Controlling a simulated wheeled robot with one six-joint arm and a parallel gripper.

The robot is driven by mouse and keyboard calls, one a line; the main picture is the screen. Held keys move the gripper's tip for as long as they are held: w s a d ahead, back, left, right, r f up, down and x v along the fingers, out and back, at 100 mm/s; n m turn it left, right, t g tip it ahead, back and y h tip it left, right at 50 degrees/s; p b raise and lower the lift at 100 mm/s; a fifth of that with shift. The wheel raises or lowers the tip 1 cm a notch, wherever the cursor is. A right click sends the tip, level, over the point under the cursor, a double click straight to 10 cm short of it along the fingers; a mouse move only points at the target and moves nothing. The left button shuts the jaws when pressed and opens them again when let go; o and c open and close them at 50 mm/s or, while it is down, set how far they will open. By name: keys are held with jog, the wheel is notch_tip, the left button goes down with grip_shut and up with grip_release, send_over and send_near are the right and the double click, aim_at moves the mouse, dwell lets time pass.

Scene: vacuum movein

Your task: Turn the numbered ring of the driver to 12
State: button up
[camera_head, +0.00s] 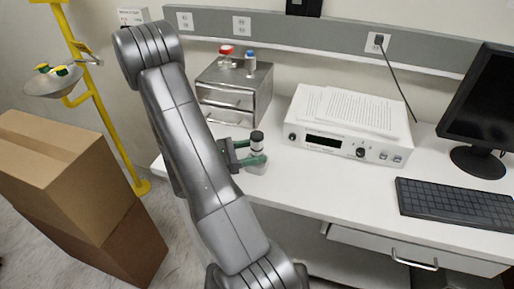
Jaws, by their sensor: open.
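A small upright object with a black top and a pale body, which looks like the driver (257,138), stands on the white bench left of the middle. A white rounded base (257,168) shows at its foot. My gripper (256,151) has green fingers and comes in from the left, level with the driver's body. Its fingers are open, one on the far side and one on the near side of the driver. I cannot tell whether they touch it. The numbered ring and its figures are too small to read.
A steel drawer box (233,95) with red-capped and blue-capped bottles stands behind. A white instrument (345,140) with papers (348,108) on top is to the right. A keyboard (455,203) and monitor (483,105) are further right. The bench front is clear. Cardboard boxes (65,180) stand left.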

aim_at(257, 135)
jog(key=shift+w+d, duration=0.1)
jog(key=shift+d, duration=0.45)
jog(key=c, duration=1)
jog(key=shift+o, duration=0.2)
jog(key=shift+m+g+h, duration=0.15)
jog(key=shift+m+g, duration=0.85)
jog(key=shift+g, duration=0.55)
jog(key=shift+m+g+h, duration=0.15)
jog(key=shift+m+g, duration=0.85)
jog(key=shift+g, duration=0.55)
jog(key=o, duration=1)
jog(key=shift+c, duration=0.2)
jog(key=shift+r, duration=0.1)
notch_tip(257, 135, up, 10)
jog(key=shift+f+b, duration=0.1)
jog(key=shift+b, duration=0.7)
